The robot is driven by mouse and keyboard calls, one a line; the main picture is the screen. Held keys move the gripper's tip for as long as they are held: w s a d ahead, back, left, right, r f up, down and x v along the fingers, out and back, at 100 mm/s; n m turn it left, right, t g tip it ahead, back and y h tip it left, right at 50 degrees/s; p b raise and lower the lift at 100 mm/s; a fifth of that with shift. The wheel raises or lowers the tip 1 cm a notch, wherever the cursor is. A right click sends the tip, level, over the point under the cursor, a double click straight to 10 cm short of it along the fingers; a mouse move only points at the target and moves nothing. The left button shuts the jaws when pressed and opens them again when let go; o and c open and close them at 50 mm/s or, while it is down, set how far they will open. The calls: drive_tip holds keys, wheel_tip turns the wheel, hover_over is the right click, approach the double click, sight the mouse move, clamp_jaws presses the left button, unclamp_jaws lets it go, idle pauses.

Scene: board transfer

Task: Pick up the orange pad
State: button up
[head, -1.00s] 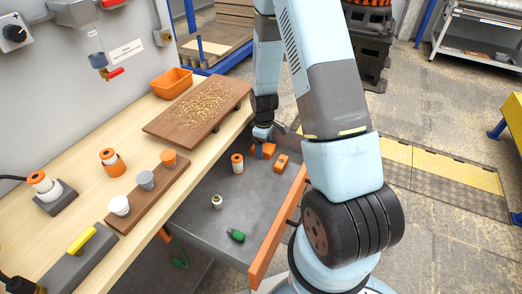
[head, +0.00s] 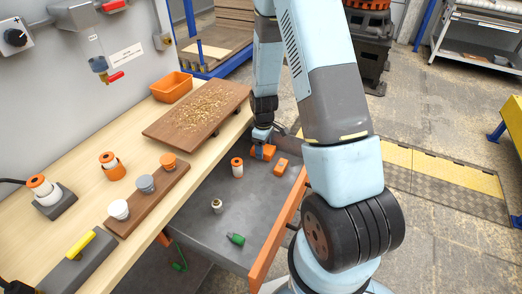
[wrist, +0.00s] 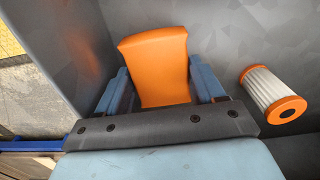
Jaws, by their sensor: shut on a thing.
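The orange pad (wrist: 155,60) stands out between the two blue fingers of my gripper (wrist: 160,88) in the wrist view. The fingers are shut on its two sides. In the head view the orange pad (head: 267,152) shows at the far end of the open grey drawer (head: 215,188), with my gripper (head: 261,146) reaching down onto it from above. One finger partly covers it there. I cannot tell whether the pad touches the drawer floor.
A white cylinder with orange ends (wrist: 272,93) lies right of my gripper; in the head view it is the cylinder (head: 237,167). The drawer's orange front (head: 278,232) stands close.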

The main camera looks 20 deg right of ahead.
wheel_tip(320, 180, up, 17)
idle(0.4)
